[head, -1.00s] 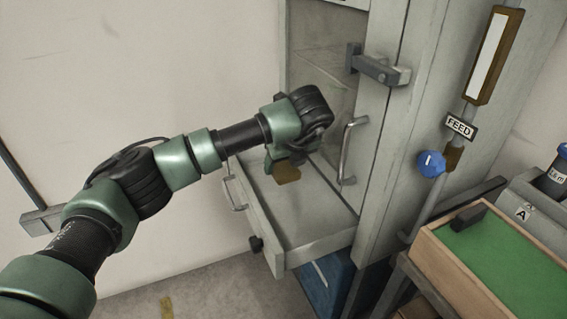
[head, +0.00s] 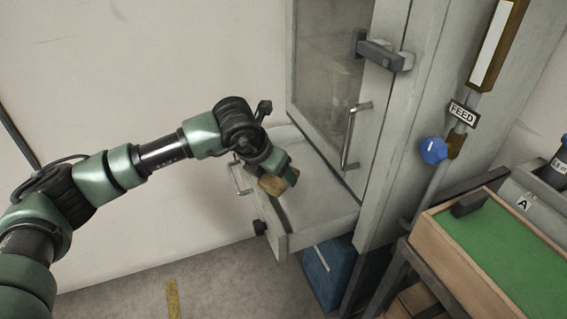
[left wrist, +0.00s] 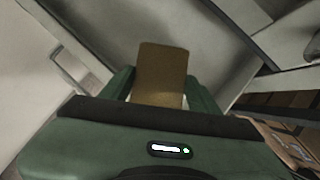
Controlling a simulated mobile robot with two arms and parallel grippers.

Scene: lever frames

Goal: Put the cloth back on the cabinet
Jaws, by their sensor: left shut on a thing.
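My left gripper (head: 282,172) is shut on the cloth (head: 277,184), a small brown, flat-looking piece. In the head view it is over the open drawer, near the drawer's left side. In the left wrist view the cloth (left wrist: 161,72) stands up between the two green fingers (left wrist: 160,90). The grey cabinet (head: 388,165) is to the right, with its drawer (head: 318,215) pulled out below a glazed door (head: 325,75). I cannot tell whether the cloth touches the drawer. My right gripper is not in view.
The door's upright handle (head: 351,135) and a dark latch (head: 382,50) stick out. A blue knob (head: 433,150) sits by the FEED label (head: 462,113). A blue bin (head: 328,272) is under the drawer. A green-topped tray (head: 495,240) is at the right. Floor at left is clear.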

